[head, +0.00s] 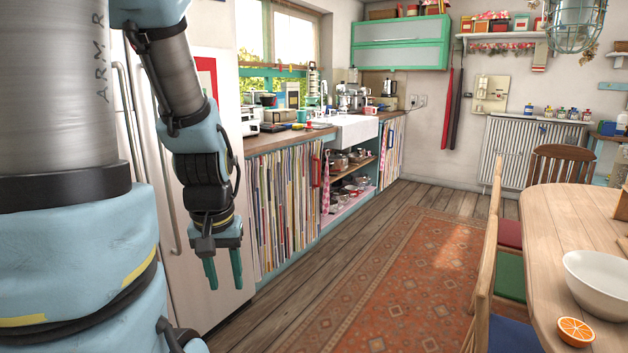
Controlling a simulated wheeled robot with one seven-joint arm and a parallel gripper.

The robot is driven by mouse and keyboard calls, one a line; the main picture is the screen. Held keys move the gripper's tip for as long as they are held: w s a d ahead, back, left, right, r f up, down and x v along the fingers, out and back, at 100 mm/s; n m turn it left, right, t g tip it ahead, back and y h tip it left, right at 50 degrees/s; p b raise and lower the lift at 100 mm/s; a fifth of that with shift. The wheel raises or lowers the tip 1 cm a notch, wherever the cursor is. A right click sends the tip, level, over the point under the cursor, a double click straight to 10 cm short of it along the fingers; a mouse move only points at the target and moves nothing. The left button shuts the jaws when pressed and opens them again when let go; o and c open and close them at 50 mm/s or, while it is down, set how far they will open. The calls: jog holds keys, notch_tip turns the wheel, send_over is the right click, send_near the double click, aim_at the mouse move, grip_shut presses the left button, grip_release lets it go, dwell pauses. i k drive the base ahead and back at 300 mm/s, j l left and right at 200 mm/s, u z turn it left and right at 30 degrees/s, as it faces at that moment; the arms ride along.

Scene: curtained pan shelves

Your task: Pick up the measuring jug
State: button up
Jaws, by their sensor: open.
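I cannot make out a measuring jug for certain in the head view. Small wares crowd the worktop (277,142) and are too small to tell apart. Metal pans (338,162) stand on open shelves under the sink, between striped curtains (285,205), and the curtains hide what is behind them. My gripper (224,284) hangs in front of the white fridge at the left, fingers pointing down. Its two teal fingers are apart with nothing between them. It is well short of the shelves and touches nothing that I can see.
A wooden table (560,230) at the right bears a white bowl (602,284) and a cut orange (575,330). Chairs (487,250) stand along its near side. A red patterned rug (400,280) covers the floor between the table and the counter, leaving an open lane.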

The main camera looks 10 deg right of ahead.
aim_at(368, 109)
jog(key=i+l+z, duration=0.4)
jog(key=i, duration=0.25)
jog(key=i+z, duration=0.45)
jog(key=i, duration=0.2)
jog(key=i+z, duration=0.1)
jog(key=i, duration=0.55)
jog(key=i+j+z, duration=0.15)
jog(key=i, duration=0.55)
jog(key=i+j+z, duration=0.1)
jog(key=i, duration=0.55)
jog(key=i+z, duration=0.25)
jog(key=i, duration=3.75)
jog(key=i+l+u, duration=0.2)
jog(key=i+u, duration=0.2)
jog(key=i+l+u, duration=0.45)
jog(key=i, duration=0.15)
jog(key=i+l+u, duration=0.55)
jog(key=u, duration=0.3)
jog(key=i+l+u, duration=0.15)
jog(key=l+u, duration=0.3)
jog(key=i+l+u, duration=0.1)
jog(key=l+u, duration=0.15)
jog(key=u, duration=0.2)
jog(key=l+u, duration=0.3)
jog(key=u, duration=0.15)
jog(key=l+u, duration=0.45)
jog(key=j, duration=0.1)
